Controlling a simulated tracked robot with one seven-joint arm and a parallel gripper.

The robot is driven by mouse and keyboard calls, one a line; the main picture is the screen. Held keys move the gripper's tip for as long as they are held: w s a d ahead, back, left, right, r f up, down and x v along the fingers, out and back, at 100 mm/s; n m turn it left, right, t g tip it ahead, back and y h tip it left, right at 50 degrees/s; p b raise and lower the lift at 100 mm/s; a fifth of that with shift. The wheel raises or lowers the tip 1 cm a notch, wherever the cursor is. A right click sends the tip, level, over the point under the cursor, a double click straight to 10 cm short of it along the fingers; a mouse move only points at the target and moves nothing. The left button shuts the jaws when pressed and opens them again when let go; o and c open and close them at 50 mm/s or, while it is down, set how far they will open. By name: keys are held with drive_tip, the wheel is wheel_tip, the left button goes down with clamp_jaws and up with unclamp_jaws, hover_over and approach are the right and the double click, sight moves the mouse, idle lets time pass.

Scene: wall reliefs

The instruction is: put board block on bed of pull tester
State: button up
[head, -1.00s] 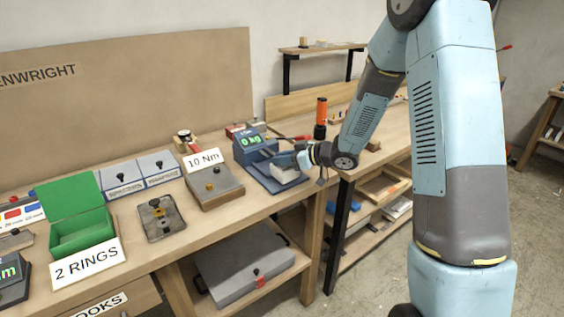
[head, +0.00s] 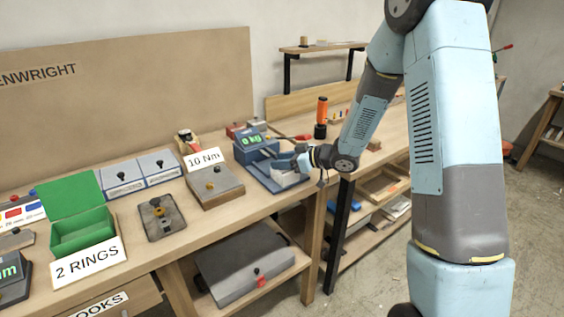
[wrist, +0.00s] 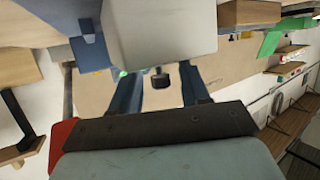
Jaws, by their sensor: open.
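The pull tester (head: 254,145) is a blue machine with a green "0 kg" display, on the bench right of the "10 Nm" sign. Its blue bed (head: 266,180) reaches toward the bench's front edge. The pale board block (head: 286,178) is on the bed, partly behind my gripper (head: 294,160). In the wrist view the block (wrist: 160,30) is a large pale face just beyond my gripper's blue fingers (wrist: 160,85), which are apart with a gap between them. A blue part of the tester (wrist: 88,45) shows beside it. Whether a finger touches the block is hidden.
Left of the tester are a grey plate with the 10 Nm sign (head: 204,158), a metal plate with a brass knob (head: 160,218) and an open green box (head: 82,228).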

drive_tip(key=v, duration=1.2)
drive_tip(key=w+d+r+m+t+h, duration=0.2)
drive_tip(key=d+r+m+t+h, duration=0.25)
drive_tip(key=d+r+h, duration=0.45)
drive_tip(key=s+d+r+m+h, duration=0.4)
drive_tip(key=s+r, duration=0.2)
drive_tip(key=r, duration=0.1)
drive_tip(key=s+a+m+g, duration=0.1)
drive_tip(key=s+m+g, duration=0.1)
drive_tip(key=s, duration=1)
drive_tip(key=s+a+r+m+g, duration=0.1)
drive_tip(key=s+m+g, duration=0.1)
drive_tip(key=s, duration=1.1)
drive_tip(key=shift+a+r+m+g, duration=0.25)
drive_tip(key=shift+m+g, duration=0.1)
drive_tip(key=shift+g, duration=0.2)
